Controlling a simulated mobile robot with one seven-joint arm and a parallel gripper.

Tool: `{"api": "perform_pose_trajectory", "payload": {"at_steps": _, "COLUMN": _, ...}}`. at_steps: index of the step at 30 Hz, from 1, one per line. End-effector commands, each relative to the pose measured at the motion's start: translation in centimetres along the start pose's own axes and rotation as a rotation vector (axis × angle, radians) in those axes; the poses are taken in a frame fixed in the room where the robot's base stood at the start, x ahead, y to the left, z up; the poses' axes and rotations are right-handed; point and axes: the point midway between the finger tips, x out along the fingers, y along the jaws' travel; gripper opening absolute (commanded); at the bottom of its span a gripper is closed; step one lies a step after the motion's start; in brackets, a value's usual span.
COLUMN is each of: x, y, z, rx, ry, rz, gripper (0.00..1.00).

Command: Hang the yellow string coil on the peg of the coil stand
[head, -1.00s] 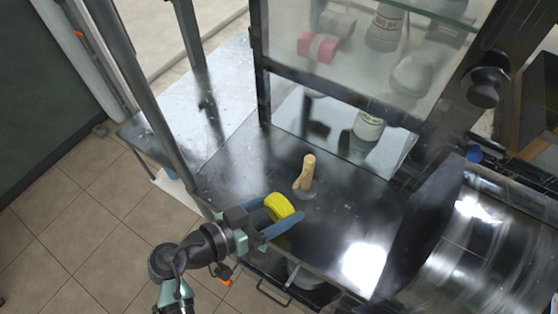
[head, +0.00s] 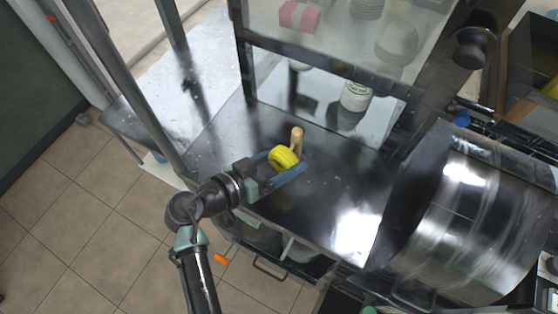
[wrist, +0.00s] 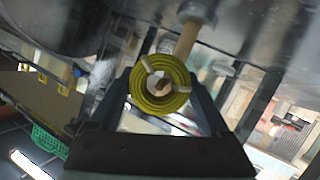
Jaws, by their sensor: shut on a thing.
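The yellow string coil (head: 284,157) is held between the blue fingers of my gripper (head: 290,163), above the dark metal top. In the wrist view the ring-shaped coil (wrist: 143,98) faces me, with pale ties on its rim. The wooden peg of the coil stand (head: 297,137) rises right behind the coil in the head view. In the wrist view the peg (wrist: 187,40) runs from its round grey base (wrist: 197,12) to behind the coil. Something brownish shows in the coil's hole; I cannot tell if it is the peg's tip. The stand's base is mostly hidden in the head view.
A glass-fronted shelf with a white-labelled bottle (head: 355,95) stands behind the peg. A large shiny metal drum (head: 475,210) stands to the right. The metal top (head: 345,190) is clear between them.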

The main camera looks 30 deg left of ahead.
Motion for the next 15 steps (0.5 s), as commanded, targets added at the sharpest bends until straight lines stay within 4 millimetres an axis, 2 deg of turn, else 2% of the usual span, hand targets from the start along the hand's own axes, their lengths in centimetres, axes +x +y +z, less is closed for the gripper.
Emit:
{"api": "perform_pose_trajectory", "payload": {"at_steps": 8, "x": 1.5, "y": -0.5, "z": -0.7, "rx": 0.003, "ry": 0.0, "rz": 0.001, "gripper": 0.31}}
{"api": "perform_pose_trajectory", "payload": {"at_steps": 15, "x": 2.7, "y": -1.0, "z": -0.2, "rx": 0.002, "ry": 0.0, "rz": 0.0, "gripper": 0.31}}
